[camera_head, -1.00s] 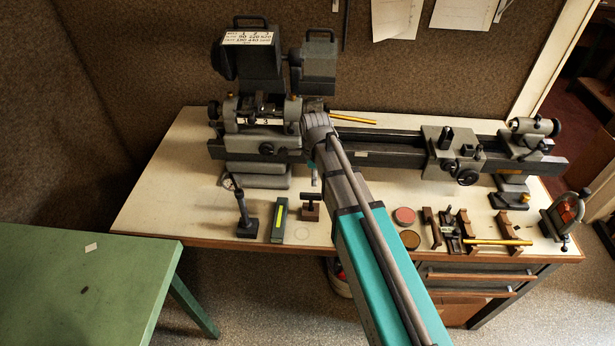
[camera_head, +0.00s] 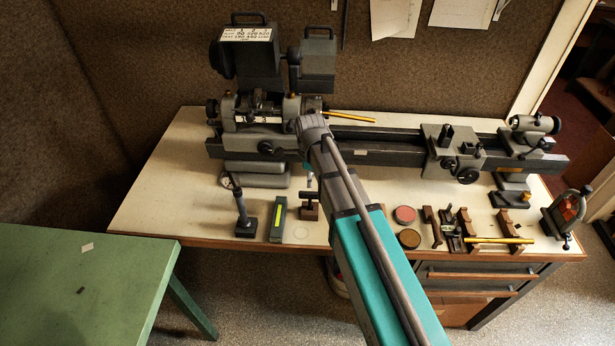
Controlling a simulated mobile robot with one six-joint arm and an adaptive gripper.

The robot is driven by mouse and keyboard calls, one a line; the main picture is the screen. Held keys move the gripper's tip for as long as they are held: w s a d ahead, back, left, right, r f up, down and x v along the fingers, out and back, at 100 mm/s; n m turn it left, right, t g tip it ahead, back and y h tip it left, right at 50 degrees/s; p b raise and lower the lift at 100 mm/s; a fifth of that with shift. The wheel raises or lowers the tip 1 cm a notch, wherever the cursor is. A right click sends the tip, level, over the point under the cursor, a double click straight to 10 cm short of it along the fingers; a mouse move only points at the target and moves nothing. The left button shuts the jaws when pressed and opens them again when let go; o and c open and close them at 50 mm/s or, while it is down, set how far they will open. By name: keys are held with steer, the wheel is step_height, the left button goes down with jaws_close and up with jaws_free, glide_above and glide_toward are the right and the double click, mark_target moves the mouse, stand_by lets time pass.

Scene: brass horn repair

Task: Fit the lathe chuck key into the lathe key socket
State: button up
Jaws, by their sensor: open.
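A dark T-handled piece, apparently the lathe chuck key (camera_head: 310,195), stands upright in a small brown block on the bench's front part. The lathe (camera_head: 258,143) stands behind it; its key socket is too small or hidden to make out. My arm reaches in from the lower right and bends in front of the headstock. Only a narrow grey part of my gripper (camera_head: 308,180) shows left of the forearm, just above and behind the T-handle. The rest is hidden behind my arm. It is open, and I see nothing held.
A dial stand (camera_head: 245,215) and a green-and-yellow block (camera_head: 278,220) stand left of the key. Two round tins (camera_head: 405,214), brown blocks with a brass rod (camera_head: 500,240) and a small lamp-like stand (camera_head: 567,208) lie right. A green table (camera_head: 90,290) is front left.

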mark_target(310, 192)
steer(key=shift+f+b, duration=3.4)
steer(key=shift+f, duration=0.3)
jaws_close()
steer(key=shift+r, duration=0.1)
steer(key=shift+r+p, duration=2.65)
steer(key=shift+p, duration=0.1)
